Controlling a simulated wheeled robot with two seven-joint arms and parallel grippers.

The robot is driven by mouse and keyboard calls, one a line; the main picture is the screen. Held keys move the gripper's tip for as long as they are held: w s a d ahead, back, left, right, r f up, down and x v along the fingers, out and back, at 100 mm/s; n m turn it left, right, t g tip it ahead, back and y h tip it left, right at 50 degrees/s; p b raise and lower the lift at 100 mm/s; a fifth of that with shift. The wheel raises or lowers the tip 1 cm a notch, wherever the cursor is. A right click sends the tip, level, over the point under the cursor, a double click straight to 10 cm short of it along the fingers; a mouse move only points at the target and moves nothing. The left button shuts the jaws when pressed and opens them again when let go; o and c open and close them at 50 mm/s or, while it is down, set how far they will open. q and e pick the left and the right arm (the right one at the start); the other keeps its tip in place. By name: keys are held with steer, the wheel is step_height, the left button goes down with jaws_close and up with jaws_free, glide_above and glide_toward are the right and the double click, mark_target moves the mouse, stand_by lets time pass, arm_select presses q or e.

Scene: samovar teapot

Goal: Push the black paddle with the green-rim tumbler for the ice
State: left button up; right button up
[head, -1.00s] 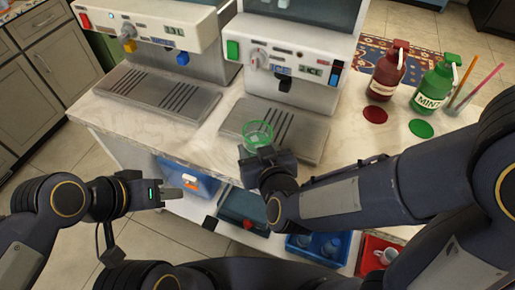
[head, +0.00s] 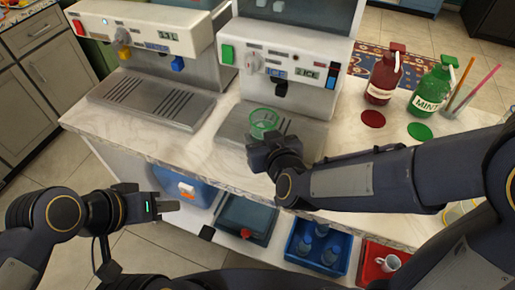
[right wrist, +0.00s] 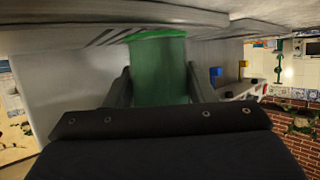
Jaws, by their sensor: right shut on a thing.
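The green-rim tumbler (head: 263,122) is clear green, and my right gripper (head: 262,138) is shut on it. It is over the drip tray of the right machine, in front of and below the black paddle (head: 281,89). A gap shows between tumbler and paddle in the head view. In the right wrist view the tumbler (right wrist: 158,70) sits between the two fingers; the paddle cannot be made out there. The right machine (head: 290,60) bears an ICE label. My left gripper (head: 172,202) is open and empty, low in front of the counter.
The left machine (head: 150,40) has a blue paddle (head: 177,64). A red bottle (head: 382,78) and a green mint bottle (head: 430,90) stand on the counter (head: 210,140) at right, near two straws. Bins sit on the shelf below, including a blue one (head: 293,250).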

mark_target(269, 124)
steer(key=shift+w+d+b, duration=0.4)
steer(key=shift+w, duration=0.8)
steer(key=shift+w+d+b, duration=0.35)
steer(key=shift+w, duration=0.9)
steer(key=shift+w+d+b, duration=0.4)
steer(key=shift+w, duration=0.8)
steer(key=shift+w, duration=0.15)
steer(key=shift+w+d+b, duration=0.35)
steer(key=shift+w, duration=0.5)
steer(key=shift+s+a+r, duration=0.1)
steer(key=shift+s+a, duration=0.1)
steer(key=shift+s, duration=0.2)
steer(key=shift+s+a+p, duration=0.2)
steer(key=shift+s+p, duration=0.15)
steer(key=shift+s, duration=0.35)
steer(key=shift+s+a+p, duration=0.25)
steer(key=shift+s+p, duration=0.15)
steer(key=shift+s, duration=0.25)
steer(key=shift+s+a+p, duration=0.2)
steer(key=shift+s+p, duration=0.15)
steer(key=shift+s, duration=0.35)
